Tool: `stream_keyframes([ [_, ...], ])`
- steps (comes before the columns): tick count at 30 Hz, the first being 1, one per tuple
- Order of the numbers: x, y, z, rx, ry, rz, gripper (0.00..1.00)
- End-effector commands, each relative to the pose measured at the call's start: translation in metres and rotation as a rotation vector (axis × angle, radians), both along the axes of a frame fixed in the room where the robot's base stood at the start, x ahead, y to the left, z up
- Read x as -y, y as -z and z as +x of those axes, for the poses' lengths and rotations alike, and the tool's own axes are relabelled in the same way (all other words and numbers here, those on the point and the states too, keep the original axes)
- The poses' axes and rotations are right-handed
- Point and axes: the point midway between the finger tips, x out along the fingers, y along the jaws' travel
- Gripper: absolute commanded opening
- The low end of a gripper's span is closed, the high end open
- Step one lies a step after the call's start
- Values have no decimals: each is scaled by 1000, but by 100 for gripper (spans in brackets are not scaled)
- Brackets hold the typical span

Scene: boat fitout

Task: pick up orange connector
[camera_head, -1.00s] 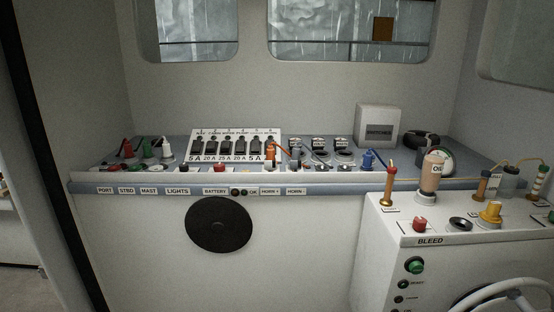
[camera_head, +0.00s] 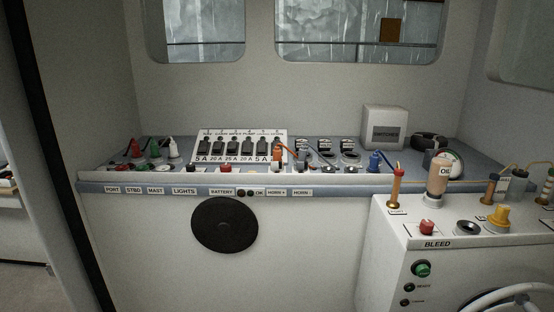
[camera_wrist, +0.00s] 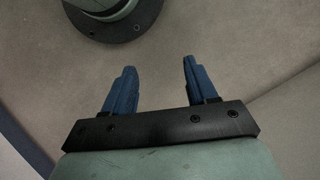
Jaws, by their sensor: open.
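The orange connector (camera_head: 278,155) stands on the console in the head view, just right of the fuse panel, with an orange cable curving off to its right. Its lower end is partly hard to make out at this size. My gripper (camera_wrist: 157,75) shows only in the wrist view. Its two blue fingers are apart with nothing between them. They face a plain beige surface, and the orange connector is not in that view.
A blue connector (camera_head: 375,161) stands further right on the console (camera_head: 330,181). Red, green and white connectors (camera_head: 153,149) stand at the left. The white bleed cabinet (camera_head: 390,264) juts forward at the right. A round dark flange (camera_wrist: 112,20) shows in the wrist view.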

Motion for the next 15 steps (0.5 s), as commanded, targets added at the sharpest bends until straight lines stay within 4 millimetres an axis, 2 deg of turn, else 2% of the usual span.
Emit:
stream_keyframes([
  [1,-3,-9,18,15,36,1,57],
  [3,-8,-21,38,26,88,2,57],
  [8,-19,-54,81,51,205,9,57],
  [15,-35,-110,141,78,370,33,57],
])
